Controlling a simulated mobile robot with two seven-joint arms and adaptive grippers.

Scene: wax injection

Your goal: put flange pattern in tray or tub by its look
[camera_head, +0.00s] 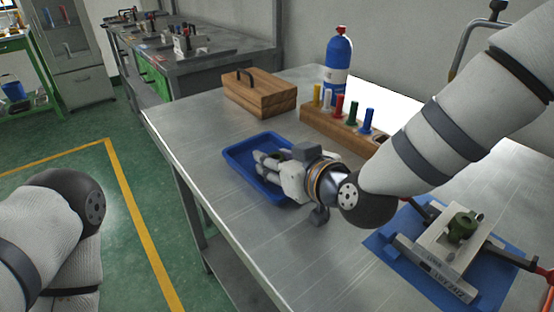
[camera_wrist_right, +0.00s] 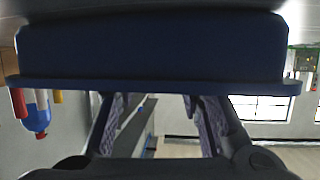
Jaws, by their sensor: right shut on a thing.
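My right gripper (camera_head: 265,161) reaches left, low over the blue tray (camera_head: 233,156) on the steel table. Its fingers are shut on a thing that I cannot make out. The wrist view shows both fingers (camera_wrist_right: 160,125) apart, with their tips hidden behind a broad dark blue lipped shape (camera_wrist_right: 150,50), which looks like the tray close up. A green round piece (camera_head: 462,228) with a raised hub sits in the pale mould block (camera_head: 435,262), on a blue mat (camera_head: 383,240) at the right. My left gripper is out of view.
A wooden box (camera_head: 260,95) and a wooden rack (camera_head: 322,124) with several coloured pegs stand behind the tray. A blue bottle (camera_head: 338,62) is at the back. The table's left edge (camera_head: 185,165) is near the tray. The front of the table is clear.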

